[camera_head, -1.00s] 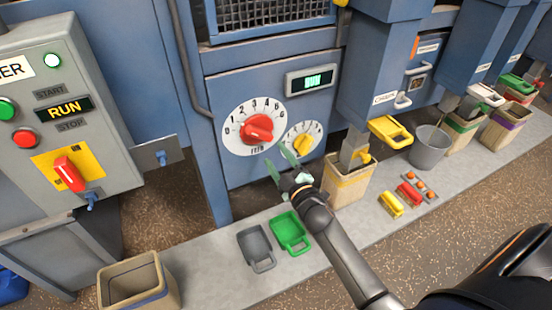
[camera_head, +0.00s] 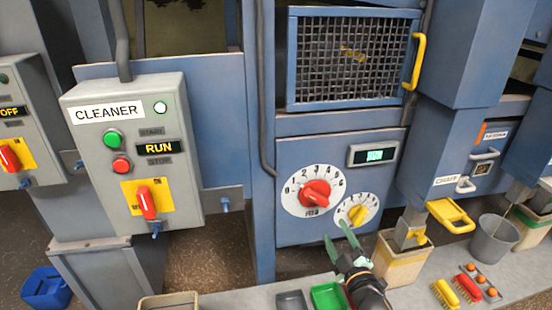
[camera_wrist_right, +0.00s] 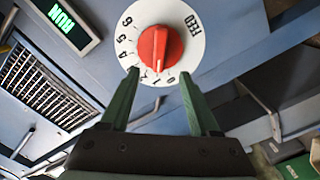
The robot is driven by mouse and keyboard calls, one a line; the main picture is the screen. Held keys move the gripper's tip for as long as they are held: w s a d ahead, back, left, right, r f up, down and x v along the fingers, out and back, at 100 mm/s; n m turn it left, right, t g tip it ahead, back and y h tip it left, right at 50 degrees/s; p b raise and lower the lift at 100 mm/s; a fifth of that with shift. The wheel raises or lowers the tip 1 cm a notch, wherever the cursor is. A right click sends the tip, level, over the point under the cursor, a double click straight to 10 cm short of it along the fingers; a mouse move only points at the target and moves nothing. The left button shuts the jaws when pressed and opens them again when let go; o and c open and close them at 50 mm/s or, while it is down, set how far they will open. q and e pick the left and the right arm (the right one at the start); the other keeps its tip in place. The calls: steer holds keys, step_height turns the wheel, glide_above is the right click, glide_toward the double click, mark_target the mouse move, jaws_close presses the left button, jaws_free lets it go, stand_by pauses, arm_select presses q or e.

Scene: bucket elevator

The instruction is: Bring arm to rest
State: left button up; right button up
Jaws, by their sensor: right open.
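My right gripper (camera_head: 339,246) has green fingers and stands in front of the blue machine panel, below the two dials. Its fingers are apart with nothing between them. In the right wrist view the open fingers (camera_wrist_right: 155,95) point toward the red knob (camera_wrist_right: 160,46) on the white FEED dial, with a visible gap between them and it. The red knob (camera_head: 316,193) and the smaller yellow knob (camera_head: 357,214) show clear of the gripper in the head view. My left gripper is in neither view.
The CLEANER box (camera_head: 130,150) reads RUN, with a lit lamp. A green scoop (camera_head: 327,297) and grey scoop (camera_head: 291,300) lie on the ledge below my gripper. A wooden bin (camera_head: 398,262), a grey bucket (camera_head: 493,240) and brushes stand right. A blue bucket (camera_head: 46,288) sits lower left.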

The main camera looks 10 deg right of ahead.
steer(key=s+a+f+m+g+y, duration=0.1)
steer(key=s+a+f+m+g, duration=0.1)
steer(key=s, duration=0.7)
steer(key=s+a+f+m+g+y+p, duration=0.1)
steer(key=s+a+f+m+g, duration=0.2)
steer(key=s+a+f, duration=0.3)
steer(key=s+a+f+m+g+y+p, duration=0.1)
steer(key=s+a+f+g, duration=0.3)
steer(key=s, duration=0.7)
step_height(320, 180, down, 2)
steer(key=shift+s+a+f+m, duration=0.15)
steer(key=shift+s+f+m, duration=0.2)
steer(key=shift+m, duration=0.45)
steer(key=shift+r, duration=0.1)
steer(key=shift+c, duration=0.4)
